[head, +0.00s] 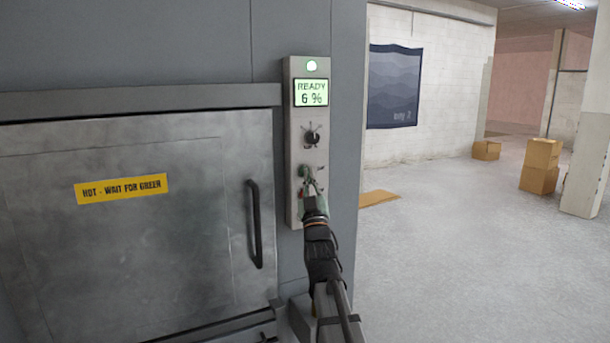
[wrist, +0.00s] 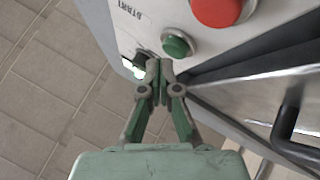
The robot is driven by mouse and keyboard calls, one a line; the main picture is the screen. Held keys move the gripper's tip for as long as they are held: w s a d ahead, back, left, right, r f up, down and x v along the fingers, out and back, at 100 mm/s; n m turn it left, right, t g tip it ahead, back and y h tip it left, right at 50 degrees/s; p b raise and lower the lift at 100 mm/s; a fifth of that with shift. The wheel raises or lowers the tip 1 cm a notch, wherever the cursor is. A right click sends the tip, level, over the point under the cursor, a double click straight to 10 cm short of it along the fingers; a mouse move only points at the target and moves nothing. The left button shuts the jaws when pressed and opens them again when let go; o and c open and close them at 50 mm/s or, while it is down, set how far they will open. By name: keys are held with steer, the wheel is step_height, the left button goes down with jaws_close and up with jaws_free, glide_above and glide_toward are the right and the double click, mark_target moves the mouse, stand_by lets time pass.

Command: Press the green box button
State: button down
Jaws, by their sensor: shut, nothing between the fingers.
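The round green button (wrist: 178,46) sits on a light panel in the wrist view, beside the larger red button (wrist: 217,10). In the head view the green button (head: 304,171) shows on the grey control panel (head: 294,122), partly behind my gripper (head: 313,186). My gripper (wrist: 159,70) is shut and empty. Its fingertips are close to the green button, just below and left of it in the wrist view. I cannot tell whether they touch the panel.
A black knob (head: 311,136) is above the buttons. The washer door (head: 130,230) with a black handle (head: 255,224) and yellow label (head: 121,188) is left of the panel. Cardboard boxes (head: 540,166) stand far right.

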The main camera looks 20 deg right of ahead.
steer(key=shift+w+b, duration=0.5)
steer(key=shift+w, duration=0.2)
stand_by(0.8)
steer(key=shift+s, duration=0.2)
steer(key=shift+s+b, duration=0.3)
steer(key=shift+s, duration=0.45)
steer(key=shift+s, duration=0.1)
steer(key=s, duration=0.5)
steer(key=shift+d+b, duration=0.1)
steer(key=shift+b, duration=0.25)
steer(key=shift+w, duration=0.1)
stand_by(0.6)
